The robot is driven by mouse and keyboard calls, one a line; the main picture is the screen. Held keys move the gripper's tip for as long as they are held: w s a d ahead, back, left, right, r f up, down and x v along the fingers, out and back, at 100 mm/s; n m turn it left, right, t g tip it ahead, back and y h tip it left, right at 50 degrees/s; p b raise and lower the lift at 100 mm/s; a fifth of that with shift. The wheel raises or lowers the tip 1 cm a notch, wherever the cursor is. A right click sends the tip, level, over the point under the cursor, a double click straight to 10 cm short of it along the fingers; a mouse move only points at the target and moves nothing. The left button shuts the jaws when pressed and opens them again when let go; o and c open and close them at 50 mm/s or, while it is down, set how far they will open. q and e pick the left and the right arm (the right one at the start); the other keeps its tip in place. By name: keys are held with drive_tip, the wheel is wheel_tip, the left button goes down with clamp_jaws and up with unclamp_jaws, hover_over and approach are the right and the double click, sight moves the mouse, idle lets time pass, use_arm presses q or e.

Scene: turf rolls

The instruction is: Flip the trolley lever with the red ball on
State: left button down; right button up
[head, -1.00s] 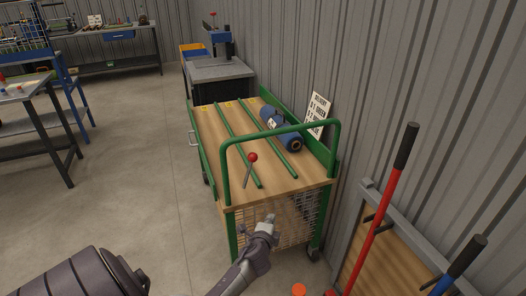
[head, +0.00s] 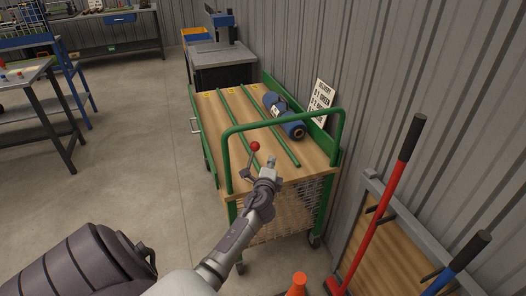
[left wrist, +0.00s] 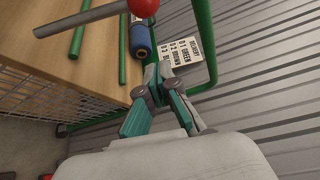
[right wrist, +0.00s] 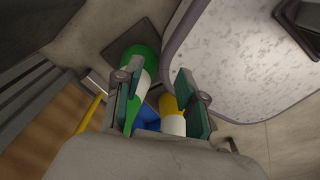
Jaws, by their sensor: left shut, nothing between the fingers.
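The trolley (head: 210,112) has a wooden top and green frame. Its lever stands near the front handle, a grey rod tipped with a red ball (head: 255,146). The ball also shows at the top edge of the left wrist view (left wrist: 143,7), with the rod running left from it. My left gripper (head: 271,161) is shut and empty, just right of the lever and a little below the ball in the head view. I see a gap between fingers and ball in the left wrist view. My right gripper (right wrist: 158,88) is open, away from the trolley.
The green handle hoop (head: 283,123) arches close to my left gripper. A blue roll (head: 284,116) lies between green rails, beside a sign (head: 321,96) at the wall. Long-handled tools (head: 382,205) stand right. Green-and-white (right wrist: 142,62) and yellow (right wrist: 172,108) objects show beyond my right fingers.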

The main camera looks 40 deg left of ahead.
sight(251, 161)
use_arm(q)
drive_tip(key=w+a+p, duration=0.1)
drive_tip(key=w+a, duration=0.1)
drive_tip(key=a, duration=0.4)
drive_tip(key=shift+w, duration=0.4)
drive_tip(key=shift+a, duration=0.1)
